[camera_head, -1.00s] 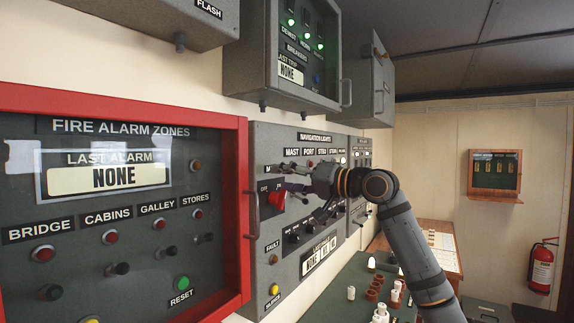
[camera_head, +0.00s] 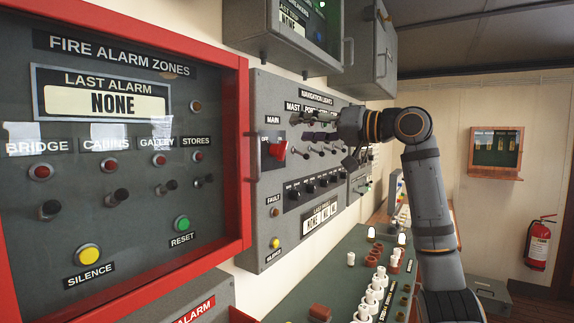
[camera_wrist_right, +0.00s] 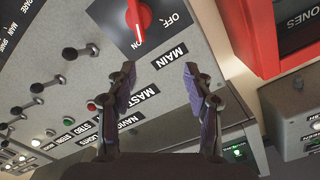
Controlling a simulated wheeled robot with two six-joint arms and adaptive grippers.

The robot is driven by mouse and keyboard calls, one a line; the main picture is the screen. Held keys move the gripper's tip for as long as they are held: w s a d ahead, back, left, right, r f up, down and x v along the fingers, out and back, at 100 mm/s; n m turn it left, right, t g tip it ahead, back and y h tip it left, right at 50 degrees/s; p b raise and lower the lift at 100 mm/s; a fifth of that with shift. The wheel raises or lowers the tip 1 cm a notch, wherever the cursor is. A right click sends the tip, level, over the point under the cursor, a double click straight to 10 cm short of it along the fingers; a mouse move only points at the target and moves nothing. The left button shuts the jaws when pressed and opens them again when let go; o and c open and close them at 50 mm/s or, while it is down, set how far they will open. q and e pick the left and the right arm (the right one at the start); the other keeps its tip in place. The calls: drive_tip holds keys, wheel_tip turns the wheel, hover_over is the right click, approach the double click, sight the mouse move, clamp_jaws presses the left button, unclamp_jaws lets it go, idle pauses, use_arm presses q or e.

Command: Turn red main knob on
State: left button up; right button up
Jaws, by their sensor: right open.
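The red main knob (camera_head: 277,149) is on the grey navigation lights panel (camera_head: 262,190), below the MAIN label. In the right wrist view the red knob (camera_wrist_right: 137,18) stands at the top, and its white-marked end points at the ON lettering; OFF is off to its side. My right gripper (camera_head: 300,127) is open and empty, in front of the panel, above and to the right of the knob. In the wrist view its two fingers (camera_wrist_right: 160,72) are apart, with the MAIN label beyond them and the knob outside them. My left gripper is not in view.
The red-framed fire alarm panel (camera_head: 245,160) stands left of the knob. Toggle switches (camera_head: 315,150) and black knobs (camera_head: 310,187) fill the panel's right side. A green console (camera_head: 340,275) with white and red controls lies below. A grey box (camera_head: 290,35) hangs above.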

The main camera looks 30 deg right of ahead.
sight(286, 149)
use_arm(q)
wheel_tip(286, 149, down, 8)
drive_tip(key=b, duration=0.4)
use_arm(e)
drive_tip(key=s+d+f+n, duration=0.2)
drive_tip(key=s+f, duration=0.3)
drive_tip(key=f, duration=0.1)
drive_tip(key=p+x, duration=0.1)
drive_tip(key=x, duration=0.2)
drive_tip(key=p+x, duration=0.1)
drive_tip(key=x, duration=0.2)
drive_tip(key=r+p+x, duration=0.1)
drive_tip(key=p+x, duration=0.1)
drive_tip(key=x, duration=0.2)
drive_tip(key=shift+r, duration=0.1)
drive_tip(key=shift+w+a, duration=0.15)
drive_tip(key=shift+w, duration=0.2)
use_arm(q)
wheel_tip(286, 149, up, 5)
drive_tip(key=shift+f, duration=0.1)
